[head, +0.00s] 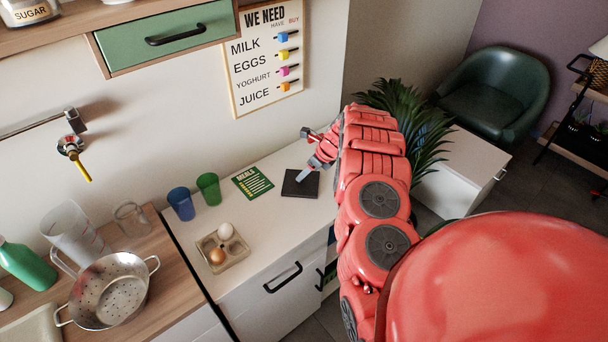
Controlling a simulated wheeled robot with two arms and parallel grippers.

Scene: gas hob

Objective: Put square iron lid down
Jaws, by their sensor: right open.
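The square iron lid (294,188) is a flat dark square lying on the white counter (262,262), near its right end. My right gripper (306,153) is open just above and behind the lid's right part. One pale finger reaches down over the lid and covers a little of it. The other finger points up and away, toward the wall. I cannot tell whether the lower finger touches the lid. No object shows between the fingers. My left gripper is out of view.
A green meals card (252,183) lies left of the lid. Further left are a green cup (209,188), a blue cup (181,203) and an egg tray (222,248). A colander (110,290) stands on the wooden top. The counter in front of the lid is clear.

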